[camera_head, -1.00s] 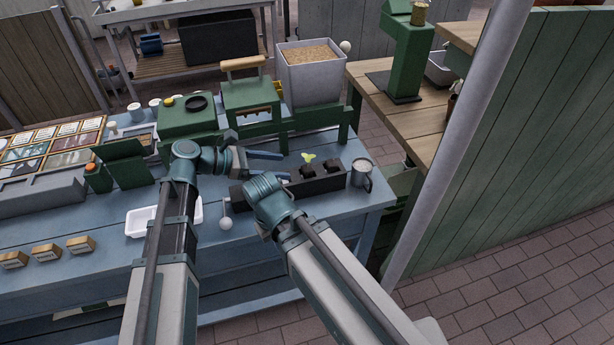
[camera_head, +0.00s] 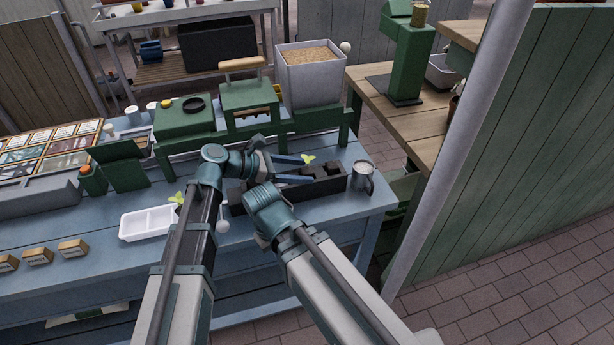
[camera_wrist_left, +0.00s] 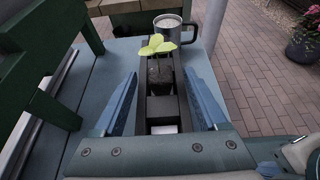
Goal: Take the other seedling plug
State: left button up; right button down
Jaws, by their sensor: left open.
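A black tray (camera_head: 330,187) sits on the blue bench, and a seedling plug with pale green leaves (camera_head: 308,159) stands upright in it. In the left wrist view the seedling plug (camera_wrist_left: 160,76) is a dark soil block with several leaves. My left gripper (camera_head: 307,170) is open and low over the tray, its blue fingers along the tray's two sides with the plug ahead, around the fingertip line; contact cannot be told. Another seedling (camera_head: 178,198) shows at the right end of a white tray (camera_head: 145,224), partly hidden by my left arm. My right gripper is hidden.
A grey mug (camera_head: 362,178) stands close to the black tray's far end. Green machines (camera_head: 250,100) and a hopper of grain (camera_head: 311,75) line the bench's back. Small labelled blocks (camera_head: 72,249) lie at left. The bench's front right is clear.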

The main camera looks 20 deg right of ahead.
pick_arm(q)
grip_shut()
jog(key=shift+r, duration=0.1)
dwell(0.3)
notch_tip(320, 180, up, 10)
jog(key=p, duration=1)
